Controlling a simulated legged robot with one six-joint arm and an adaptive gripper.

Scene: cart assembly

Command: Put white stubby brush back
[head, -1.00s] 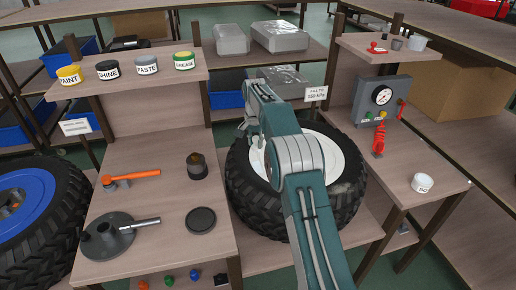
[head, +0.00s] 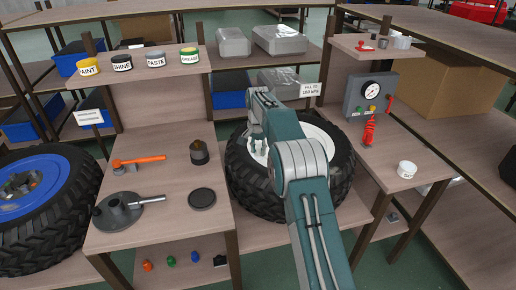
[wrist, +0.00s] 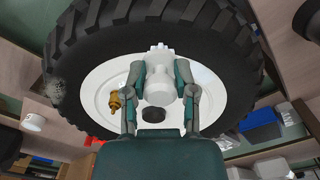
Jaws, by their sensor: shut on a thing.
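In the wrist view, my gripper (wrist: 161,76) has its two fingers closed on the sides of a white stubby thing (wrist: 161,62), which I take to be the white stubby brush. It is in front of the white rim (wrist: 98,95) of a black-tyred wheel, and white on white makes its outline hard to read. I cannot tell whether it touches the rim. In the head view, my gripper (head: 257,146) is at the left part of the white rim (head: 318,148), and the brush cannot be made out there.
Labelled jars (head: 122,62) stand on the shelf above. At right are a gauge box (head: 371,94) and white jar (head: 407,169). A brass part (wrist: 117,104) is by the rim.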

